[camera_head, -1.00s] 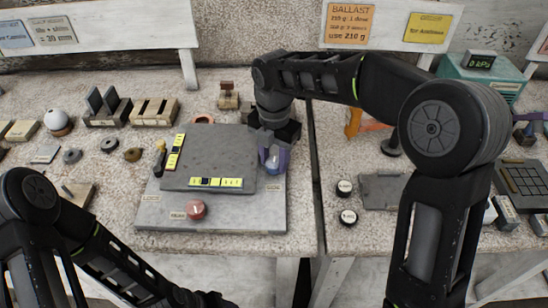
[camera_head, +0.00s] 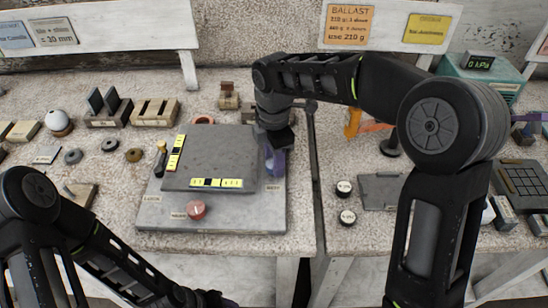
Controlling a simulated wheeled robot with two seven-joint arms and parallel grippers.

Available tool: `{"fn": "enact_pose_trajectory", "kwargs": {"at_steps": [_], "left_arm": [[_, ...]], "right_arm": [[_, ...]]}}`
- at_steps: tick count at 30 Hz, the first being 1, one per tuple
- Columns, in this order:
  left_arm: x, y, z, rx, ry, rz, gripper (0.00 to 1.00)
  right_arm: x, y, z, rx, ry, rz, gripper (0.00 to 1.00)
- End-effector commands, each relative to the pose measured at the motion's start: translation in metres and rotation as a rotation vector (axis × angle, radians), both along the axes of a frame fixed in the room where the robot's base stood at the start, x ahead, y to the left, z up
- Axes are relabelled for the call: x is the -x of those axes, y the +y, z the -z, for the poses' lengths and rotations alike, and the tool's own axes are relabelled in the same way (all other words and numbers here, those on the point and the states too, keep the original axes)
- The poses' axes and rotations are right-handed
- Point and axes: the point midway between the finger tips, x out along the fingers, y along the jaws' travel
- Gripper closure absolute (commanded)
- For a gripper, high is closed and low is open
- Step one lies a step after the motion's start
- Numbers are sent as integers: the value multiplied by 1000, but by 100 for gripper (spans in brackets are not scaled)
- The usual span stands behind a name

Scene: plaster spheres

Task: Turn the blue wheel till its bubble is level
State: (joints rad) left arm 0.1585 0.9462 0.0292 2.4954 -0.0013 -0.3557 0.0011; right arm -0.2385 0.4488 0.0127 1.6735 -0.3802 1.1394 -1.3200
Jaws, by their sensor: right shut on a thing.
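The blue wheel (camera_head: 277,163) sits at the right edge of the grey levelling plate (camera_head: 215,150), partly hidden by my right gripper. My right gripper (camera_head: 275,150) points down from above and is shut on the blue wheel. A yellow vial (camera_head: 217,183) lies along the plate's front edge, and a second yellow vial (camera_head: 176,153) along its left edge. Their bubbles are too small to read surely. A red wheel (camera_head: 196,210) stands at the front of the base (camera_head: 250,218). My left gripper (camera_head: 210,299) is at the bottom edge, away from the plate; its jaws are unclear.
A small yellow-topped post (camera_head: 160,158) stands left of the plate. Two round weights (camera_head: 345,202) and a grey pad (camera_head: 382,190) lie to the right, past a gap between tables. Wooden blocks (camera_head: 155,111) and a white ball (camera_head: 58,121) stand at the back left.

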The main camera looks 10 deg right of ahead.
Motion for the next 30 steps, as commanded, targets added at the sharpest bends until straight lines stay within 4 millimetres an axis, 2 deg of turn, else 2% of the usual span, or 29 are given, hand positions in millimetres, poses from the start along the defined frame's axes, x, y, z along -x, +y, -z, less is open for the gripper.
{"fn": "enact_pose_trajectory", "kwargs": {"at_steps": [30], "left_arm": [[0, 0, -2, 0, 0, 0, 41]], "right_arm": [[-1, 1, -2, -2, -5, 964, 100]]}}
